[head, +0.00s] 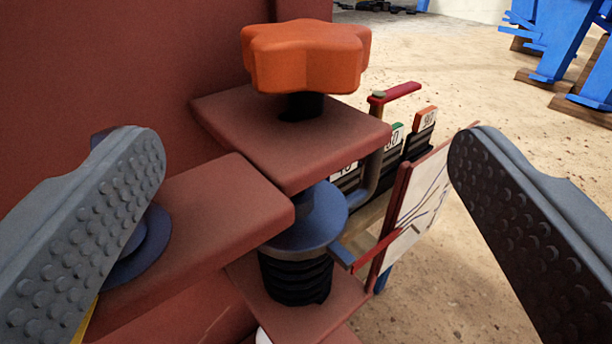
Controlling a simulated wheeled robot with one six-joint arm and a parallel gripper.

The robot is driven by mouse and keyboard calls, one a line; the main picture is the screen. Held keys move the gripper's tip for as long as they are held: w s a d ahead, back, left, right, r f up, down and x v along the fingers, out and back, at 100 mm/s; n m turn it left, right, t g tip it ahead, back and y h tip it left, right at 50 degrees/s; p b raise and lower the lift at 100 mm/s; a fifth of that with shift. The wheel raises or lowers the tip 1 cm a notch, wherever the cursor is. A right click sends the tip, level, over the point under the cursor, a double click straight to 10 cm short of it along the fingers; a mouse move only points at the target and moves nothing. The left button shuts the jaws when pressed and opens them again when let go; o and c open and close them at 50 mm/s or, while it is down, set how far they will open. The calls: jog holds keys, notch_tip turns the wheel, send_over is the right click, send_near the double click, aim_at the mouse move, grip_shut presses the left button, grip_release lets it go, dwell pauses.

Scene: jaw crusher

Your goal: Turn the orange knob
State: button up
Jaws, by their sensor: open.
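The orange knob (305,57) is a lobed, star-shaped handle in the upper middle of the head view. It sits on a short black stem above a flat red-brown bracket plate (300,135). My gripper (310,165) is open, with one grey studded finger at the left and the other at the right. The knob appears between the fingers but higher in the picture than both fingertips. Neither finger touches it. The knob's top edge and front lobes are in clear view.
A red-brown machine wall (120,60) stands behind and left of the knob. Below the bracket are a blue disc (312,222) and a black spring (296,277). Numbered plates (424,121), a red lever (402,92) and a chart board (416,205) are at the right. Sandy floor lies beyond.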

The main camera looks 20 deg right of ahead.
jog(key=shift+v, duration=2.95)
